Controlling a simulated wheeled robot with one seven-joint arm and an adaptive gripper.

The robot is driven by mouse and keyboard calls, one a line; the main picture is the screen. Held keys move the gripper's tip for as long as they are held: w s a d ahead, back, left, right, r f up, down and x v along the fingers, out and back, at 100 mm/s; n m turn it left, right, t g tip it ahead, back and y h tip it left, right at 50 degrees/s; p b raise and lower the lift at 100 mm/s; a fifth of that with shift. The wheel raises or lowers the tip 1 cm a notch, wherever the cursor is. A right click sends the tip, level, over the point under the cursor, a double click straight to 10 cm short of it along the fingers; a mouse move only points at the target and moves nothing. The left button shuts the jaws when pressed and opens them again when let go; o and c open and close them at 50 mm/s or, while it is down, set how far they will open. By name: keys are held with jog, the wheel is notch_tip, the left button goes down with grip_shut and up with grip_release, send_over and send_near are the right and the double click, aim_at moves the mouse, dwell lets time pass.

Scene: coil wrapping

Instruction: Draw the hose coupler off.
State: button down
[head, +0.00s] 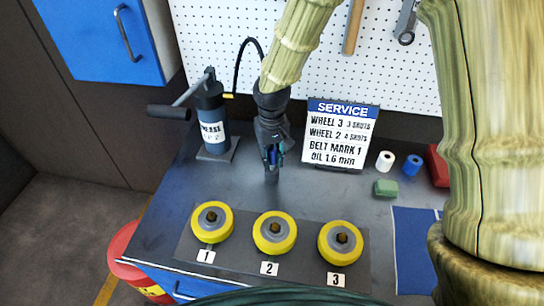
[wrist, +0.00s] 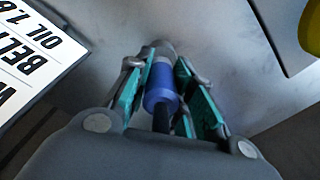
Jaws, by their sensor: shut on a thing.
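My gripper (head: 271,157) points down over the bench behind wheel 2. In the wrist view its green-padded fingers (wrist: 161,88) are shut on the blue hose coupler (wrist: 160,86). The coupler has a pale metal end, and a black hose (wrist: 161,118) runs from it towards the palm. A short grey cylinder (head: 271,176) shows just below the fingers in the head view; I cannot tell whether it is the coupler's end or a separate post. The hose (head: 238,66) also arches up from the grease pump (head: 212,118) and passes behind my arm.
Three yellow wheels (head: 212,209), (head: 262,235), (head: 328,248) sit on a dark plate in front, apart from my gripper. A service sign (head: 340,133) stands right.

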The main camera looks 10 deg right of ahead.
aim_at(272, 148)
jog(key=shift+r+p, duration=1.15)
jog(key=shift+r, duration=0.3)
jog(key=shift+r, duration=0.1)
